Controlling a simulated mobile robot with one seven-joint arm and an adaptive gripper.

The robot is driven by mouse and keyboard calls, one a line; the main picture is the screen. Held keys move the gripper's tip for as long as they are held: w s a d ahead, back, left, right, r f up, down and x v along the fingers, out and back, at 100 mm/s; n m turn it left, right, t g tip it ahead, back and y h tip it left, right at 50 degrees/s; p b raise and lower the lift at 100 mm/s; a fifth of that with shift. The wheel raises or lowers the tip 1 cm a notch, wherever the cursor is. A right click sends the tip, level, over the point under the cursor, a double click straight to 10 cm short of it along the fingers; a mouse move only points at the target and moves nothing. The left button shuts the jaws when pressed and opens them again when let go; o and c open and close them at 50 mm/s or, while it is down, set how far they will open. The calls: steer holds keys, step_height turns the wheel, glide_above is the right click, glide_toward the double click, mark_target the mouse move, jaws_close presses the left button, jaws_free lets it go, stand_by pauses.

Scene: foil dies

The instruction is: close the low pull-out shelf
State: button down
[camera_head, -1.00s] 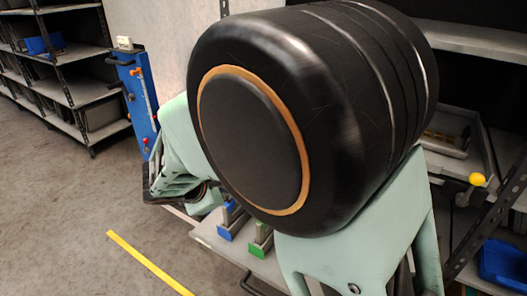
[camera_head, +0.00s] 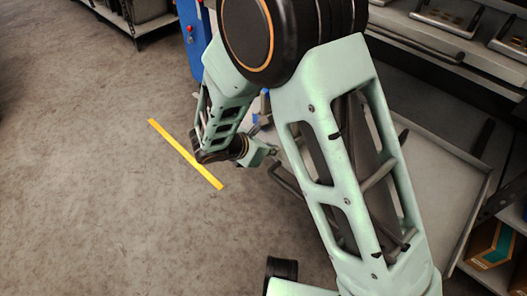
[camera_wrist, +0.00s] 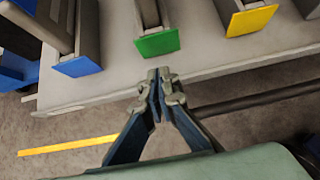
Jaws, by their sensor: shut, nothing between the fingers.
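The low pull-out shelf (camera_head: 440,165) is a grey tray standing out from the rack, right of my arm in the head view. My arm hides much of it. In the wrist view its front edge (camera_wrist: 100,92) runs across the picture, with blue-, green- and yellow-ended dies on top. A dark bar handle (camera_wrist: 265,98) lies along the front, partly hidden by my gripper. My gripper (camera_wrist: 162,78) is shut and empty, its tips overlapping the front edge below the green-ended die (camera_wrist: 157,42). I cannot tell if they touch. In the head view my gripper (camera_head: 272,151) is small, left of the handle.
A yellow floor line (camera_head: 185,153) crosses open concrete on the left. A blue post (camera_head: 192,40) stands at the top. Higher shelves with metal pieces (camera_head: 450,17) are at the upper right. A cardboard box (camera_head: 492,245) sits at the lower right.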

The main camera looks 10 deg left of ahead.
mark_target(281, 154)
steer(key=w+d, duration=0.2)
steer(key=w, duration=0.1)
steer(key=shift+w+f+b, duration=0.1)
steer(key=shift+w+b, duration=0.2)
steer(key=shift+b, duration=0.05)
steer(key=shift+d, duration=0.1)
